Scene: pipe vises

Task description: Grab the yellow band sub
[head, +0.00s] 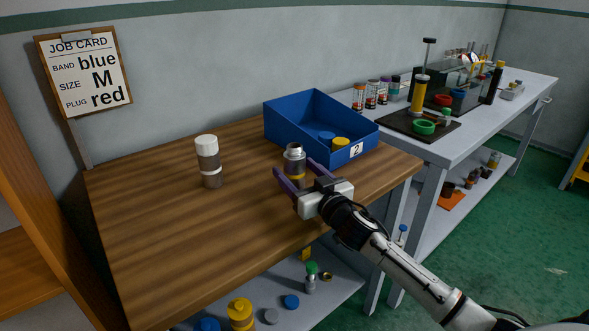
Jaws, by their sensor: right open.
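The yellow band sub (294,161) stands upright on the wooden table, a grey metal cylinder with a narrower top and a yellow band low on its body. My right gripper (295,168) is open, and its two purple fingers reach toward the sub, one to each side of its lower body as seen here. Whether the fingers touch it, I cannot tell. The sub's base is partly hidden by the gripper. My left gripper is not in view.
A blue bin (290,128) marked 2 sits behind, holding blue and yellow parts. A grey bench (470,140) with a vise and tools is at right. The table's left front is clear.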

